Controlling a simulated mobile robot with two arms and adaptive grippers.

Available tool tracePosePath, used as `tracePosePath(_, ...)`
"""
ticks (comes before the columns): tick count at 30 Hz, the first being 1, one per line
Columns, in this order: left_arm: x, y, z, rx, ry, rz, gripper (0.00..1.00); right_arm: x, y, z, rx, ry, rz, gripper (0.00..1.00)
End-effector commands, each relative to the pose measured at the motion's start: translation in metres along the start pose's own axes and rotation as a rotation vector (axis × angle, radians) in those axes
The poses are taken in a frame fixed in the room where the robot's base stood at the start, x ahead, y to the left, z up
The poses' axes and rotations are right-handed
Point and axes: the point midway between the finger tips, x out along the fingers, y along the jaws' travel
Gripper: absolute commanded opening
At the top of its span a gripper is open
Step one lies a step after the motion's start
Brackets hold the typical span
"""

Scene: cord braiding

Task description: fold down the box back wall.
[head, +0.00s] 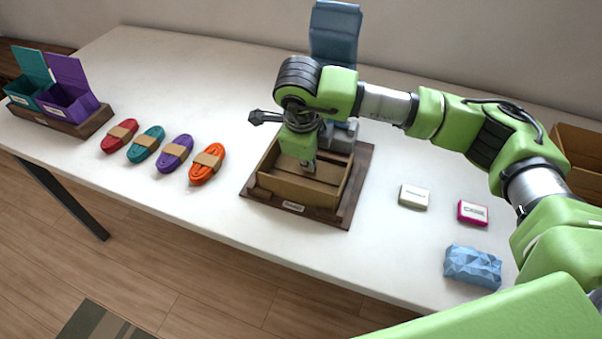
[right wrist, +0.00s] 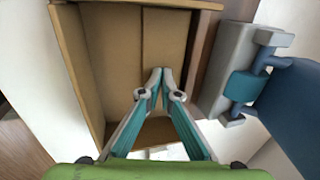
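My right gripper (head: 308,167) points down over the back part of the box. In the right wrist view my right gripper (right wrist: 162,72) is shut, its fingertips together with nothing visible between them, over the box's inside (right wrist: 112,50). I cannot tell whether the tips touch the cardboard. The back wall is largely hidden behind my arm. My left gripper is out of view.
A grey fixture (head: 343,137) stands against the box's back, with a blue upright panel (head: 335,35) behind. Red, teal, purple and orange cord bundles (head: 207,164) lie left. A white block (head: 414,196), a pink block (head: 473,212) and a blue faceted piece (head: 472,267) lie right.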

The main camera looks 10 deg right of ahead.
Motion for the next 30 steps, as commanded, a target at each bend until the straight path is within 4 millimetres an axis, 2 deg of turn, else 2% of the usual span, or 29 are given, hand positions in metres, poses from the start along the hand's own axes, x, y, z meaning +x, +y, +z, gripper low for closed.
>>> tracePosePath(1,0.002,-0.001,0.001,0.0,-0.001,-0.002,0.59,0.008,0.008,-0.003,-0.008,0.012,0.017,0.0)
tracePosePath(10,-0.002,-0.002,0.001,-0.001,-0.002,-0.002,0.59,0.003,0.006,-0.003,-0.007,0.012,0.017,0.0)
tracePosePath(30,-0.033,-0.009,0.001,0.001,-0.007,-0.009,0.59,-0.067,-0.015,-0.001,-0.003,0.006,0.007,0.0)
